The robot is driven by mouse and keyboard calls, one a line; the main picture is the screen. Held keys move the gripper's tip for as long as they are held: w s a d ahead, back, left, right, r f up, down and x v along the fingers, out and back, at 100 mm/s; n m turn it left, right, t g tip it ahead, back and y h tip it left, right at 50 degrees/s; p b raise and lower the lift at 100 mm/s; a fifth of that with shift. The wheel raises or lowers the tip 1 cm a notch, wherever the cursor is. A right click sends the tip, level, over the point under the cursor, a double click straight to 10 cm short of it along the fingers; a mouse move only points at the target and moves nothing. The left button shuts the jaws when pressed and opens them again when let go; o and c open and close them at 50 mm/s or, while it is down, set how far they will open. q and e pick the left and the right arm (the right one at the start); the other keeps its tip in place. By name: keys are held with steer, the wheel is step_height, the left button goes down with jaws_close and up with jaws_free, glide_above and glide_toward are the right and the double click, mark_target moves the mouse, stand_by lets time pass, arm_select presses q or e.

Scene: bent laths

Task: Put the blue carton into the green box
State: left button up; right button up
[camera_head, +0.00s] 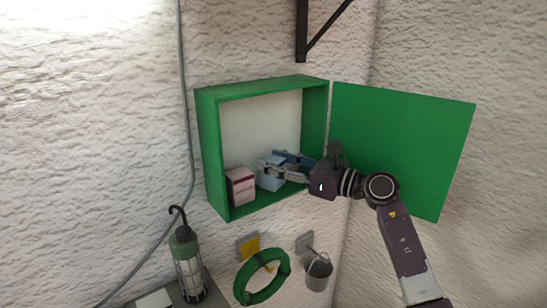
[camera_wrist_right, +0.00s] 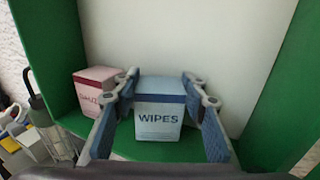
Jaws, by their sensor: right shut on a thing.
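The green box (camera_head: 209,150) hangs on the wall with its door (camera_head: 410,130) swung open to the right. The blue carton (camera_head: 267,178) is inside it, low down near the floor of the box. In the right wrist view the carton (camera_wrist_right: 158,112) reads "WIPES" and stands upright between the fingers. My right gripper (camera_head: 280,168) reaches into the box from the right and is shut on the blue carton. In the right wrist view its fingers (camera_wrist_right: 160,92) lie on both sides of the carton. Whether the carton's base touches the floor is unclear. My left gripper is not in view.
A pink carton (camera_head: 241,187) stands in the box left of the blue one. Below hang a green hose coil (camera_head: 246,288) and a grey bucket (camera_head: 319,272). A lamp (camera_head: 188,265) stands at lower left. The upper box interior (camera_head: 262,122) is free.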

steer(key=shift+f, duration=0.1)
steer(key=shift+f, duration=0.15)
steer(key=o, duration=1.2)
steer(key=shift+c, duration=0.2)
steer(key=shift+r, duration=0.25)
steer(key=shift+s+d+f, duration=0.1)
steer(key=shift+d, duration=0.15)
steer(key=b+v, duration=0.4)
steer(key=v, duration=0.7)
steer(key=shift+s+d+b, duration=0.15)
steer(key=shift+d+b, duration=0.1)
steer(key=shift+b, duration=0.05)
